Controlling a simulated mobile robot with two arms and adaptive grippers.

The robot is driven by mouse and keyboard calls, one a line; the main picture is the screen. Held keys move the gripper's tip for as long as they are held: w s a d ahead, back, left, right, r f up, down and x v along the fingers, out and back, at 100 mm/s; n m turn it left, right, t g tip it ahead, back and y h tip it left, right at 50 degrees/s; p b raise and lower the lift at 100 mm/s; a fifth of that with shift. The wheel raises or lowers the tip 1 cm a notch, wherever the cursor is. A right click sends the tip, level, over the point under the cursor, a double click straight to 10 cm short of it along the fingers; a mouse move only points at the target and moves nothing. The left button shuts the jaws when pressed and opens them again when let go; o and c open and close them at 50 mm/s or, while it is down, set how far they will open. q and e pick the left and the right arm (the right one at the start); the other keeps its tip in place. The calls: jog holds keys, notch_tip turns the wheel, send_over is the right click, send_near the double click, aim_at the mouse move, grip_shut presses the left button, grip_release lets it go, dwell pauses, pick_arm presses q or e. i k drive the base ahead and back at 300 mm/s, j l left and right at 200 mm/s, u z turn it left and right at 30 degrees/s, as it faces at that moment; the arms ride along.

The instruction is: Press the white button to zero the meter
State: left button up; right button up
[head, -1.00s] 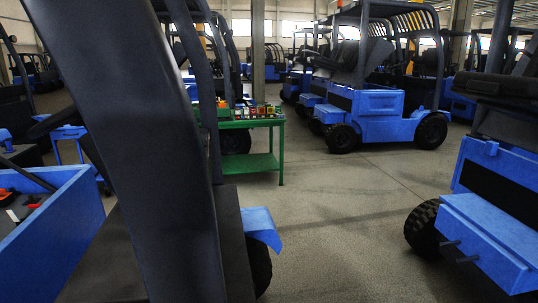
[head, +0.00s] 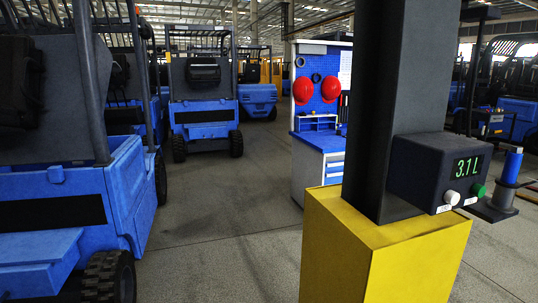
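The meter (head: 430,167) is a dark box fixed to the right side of a dark post, at the right of the head view. Its green display reads "3.1 L". The white button (head: 451,197) sticks out of the lower part of the box's front. A green button (head: 478,190) sits to its right. Small white labels show below both, too small to read. Neither of my grippers shows in this view.
The dark post (head: 398,100) stands in a yellow base (head: 385,255), close in front. A blue-topped cylinder (head: 512,166) stands right of the meter. Blue forklifts (head: 60,220) fill the left. A blue workbench (head: 322,142) with red helmets is behind. The floor (head: 225,240) between is clear.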

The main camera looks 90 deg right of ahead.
aim_at(452, 197)
jog(key=z, duration=1.85)
jog(key=k+z, duration=0.1)
jog(key=z, duration=1.8)
jog(key=k, duration=0.05)
